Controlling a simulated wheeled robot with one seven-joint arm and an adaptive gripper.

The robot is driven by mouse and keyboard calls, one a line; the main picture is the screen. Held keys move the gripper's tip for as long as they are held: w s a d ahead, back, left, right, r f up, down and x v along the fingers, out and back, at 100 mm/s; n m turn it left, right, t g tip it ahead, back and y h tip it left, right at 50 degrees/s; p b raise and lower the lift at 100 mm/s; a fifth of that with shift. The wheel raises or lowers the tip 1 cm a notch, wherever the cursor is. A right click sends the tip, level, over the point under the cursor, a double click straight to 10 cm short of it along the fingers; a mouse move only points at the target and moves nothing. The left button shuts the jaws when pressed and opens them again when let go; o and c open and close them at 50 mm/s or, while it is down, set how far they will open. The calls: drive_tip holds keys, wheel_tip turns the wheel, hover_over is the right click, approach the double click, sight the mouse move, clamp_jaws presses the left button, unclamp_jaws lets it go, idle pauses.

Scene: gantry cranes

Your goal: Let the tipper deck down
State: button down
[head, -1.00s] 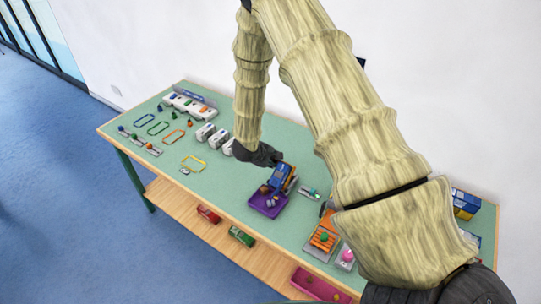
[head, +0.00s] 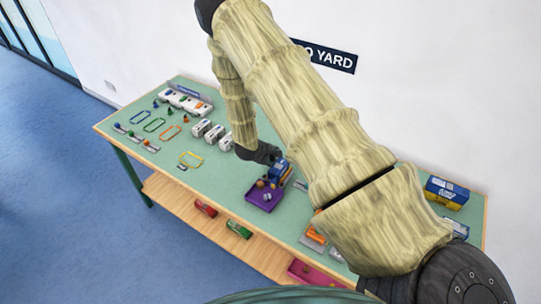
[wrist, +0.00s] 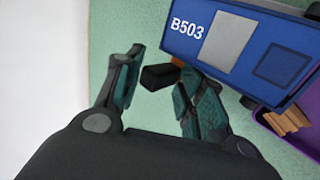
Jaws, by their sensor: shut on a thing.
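A blue tipper deck (head: 281,171) marked "B503" sits beside the purple tray at the table's middle. It also fills the upper right of the wrist view (wrist: 265,50), looking tilted in the picture; I cannot tell its exact angle. My gripper (wrist: 160,70) has its two dark teal fingers around a small black block (wrist: 160,77) at the deck's near left side. In the head view my gripper (head: 268,157) is at the back left of the deck, and its fingertips are too small to make out.
The purple tray (head: 259,203) holds small brown pieces, close to the deck's front. My arm hides part of the right table. A blue and yellow box (head: 447,192) stands far right.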

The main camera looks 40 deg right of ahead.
drive_tip(key=shift+w+d+r, duration=0.35)
drive_tip(key=shift+d+r, duration=0.05)
drive_tip(key=shift+d, duration=0.25)
drive_tip(key=c, duration=1.3)
unclamp_jaws()
drive_tip(key=shift+d+f, duration=0.15)
drive_tip(key=shift+s+f, duration=0.1)
drive_tip(key=shift+a+r, duration=0.3)
drive_tip(key=shift+a, duration=0.15)
drive_tip(key=v, duration=1.1)
drive_tip(key=shift+s+a, duration=0.2)
drive_tip(key=shift+a, duration=0.1)
